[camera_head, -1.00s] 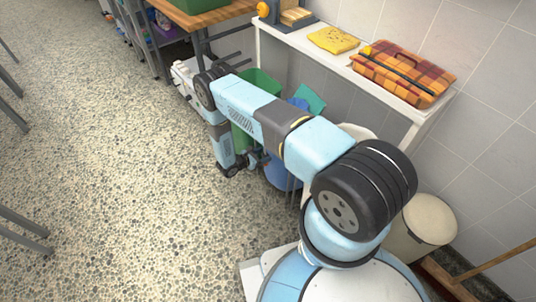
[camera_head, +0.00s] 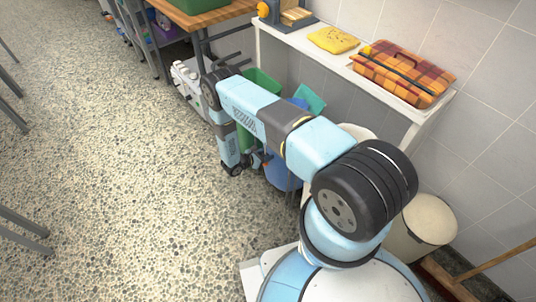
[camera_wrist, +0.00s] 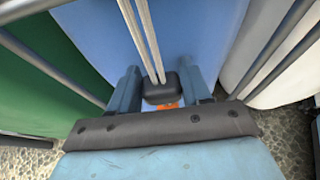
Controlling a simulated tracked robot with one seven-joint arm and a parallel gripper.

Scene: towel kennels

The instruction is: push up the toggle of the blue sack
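The blue sack (camera_head: 277,174) hangs under the counter, partly behind my arm in the head view; it fills the middle of the wrist view (camera_wrist: 205,28). Two pale cords (camera_wrist: 142,38) run down its front into a black toggle (camera_wrist: 161,88). A small orange piece (camera_wrist: 167,104) shows just below the toggle. My gripper (camera_wrist: 162,92) is open, with one blue finger on each side of the toggle. Whether the fingers touch the toggle I cannot tell. In the head view the toggle is not discernible.
A green sack (camera_wrist: 40,85) hangs to the left and a white sack (camera_wrist: 250,60) to the right, with grey metal bars between. Above is a white counter (camera_head: 305,48) with a yellow cloth (camera_head: 334,40) and a plaid case (camera_head: 402,73).

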